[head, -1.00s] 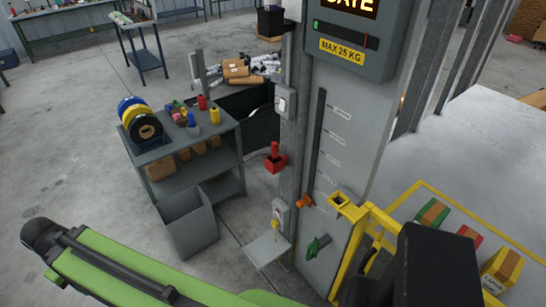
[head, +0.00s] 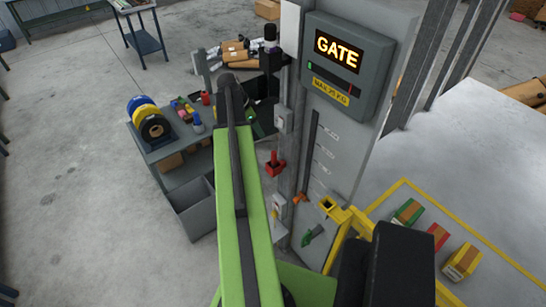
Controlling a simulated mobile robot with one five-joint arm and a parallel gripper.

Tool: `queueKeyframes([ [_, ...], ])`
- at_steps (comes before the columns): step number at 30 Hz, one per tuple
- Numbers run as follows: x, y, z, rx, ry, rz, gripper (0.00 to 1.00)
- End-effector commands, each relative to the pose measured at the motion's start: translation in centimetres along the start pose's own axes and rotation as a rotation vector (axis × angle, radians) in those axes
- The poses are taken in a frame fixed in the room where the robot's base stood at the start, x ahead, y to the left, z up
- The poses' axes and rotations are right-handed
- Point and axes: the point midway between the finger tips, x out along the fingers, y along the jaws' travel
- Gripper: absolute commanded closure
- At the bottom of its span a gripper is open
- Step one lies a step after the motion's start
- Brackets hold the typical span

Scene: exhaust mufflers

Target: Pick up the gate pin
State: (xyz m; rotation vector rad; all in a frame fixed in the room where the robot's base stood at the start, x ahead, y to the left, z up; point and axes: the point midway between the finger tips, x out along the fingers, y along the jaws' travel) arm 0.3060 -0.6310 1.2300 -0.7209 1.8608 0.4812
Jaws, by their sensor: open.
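No part here is labelled as the gate pin. A red-handled piece sits upright in a red holder (head: 275,165) on the grey post, and I cannot tell whether it is the pin. A yellow gate frame (head: 347,222) with a square socket at its top corner (head: 327,205) stands at the foot of the grey gate panel (head: 338,150). An orange piece (head: 300,199) and a green handle (head: 313,234) are on the panel's lower part. My green arm rises in front of the post. I cannot make out my gripper's fingers; the arm hides what is behind it.
A grey shelf unit (head: 150,157) with yellow, blue and black reels (head: 153,128) stands left of my arm, a grey bin (head: 190,222) below it.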

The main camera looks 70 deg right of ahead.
Motion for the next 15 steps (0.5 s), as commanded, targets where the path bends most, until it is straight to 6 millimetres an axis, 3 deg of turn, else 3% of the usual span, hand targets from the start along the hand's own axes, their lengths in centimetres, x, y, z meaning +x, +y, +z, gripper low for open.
queueKeyframes([
  [7, 1.9, 0.0, 0.2, 0.003, 0.0, 0.0, 0.52],
  [15, 7.9, 0.0, 0.5, 0.002, 0.0, 0.0, 0.52],
])
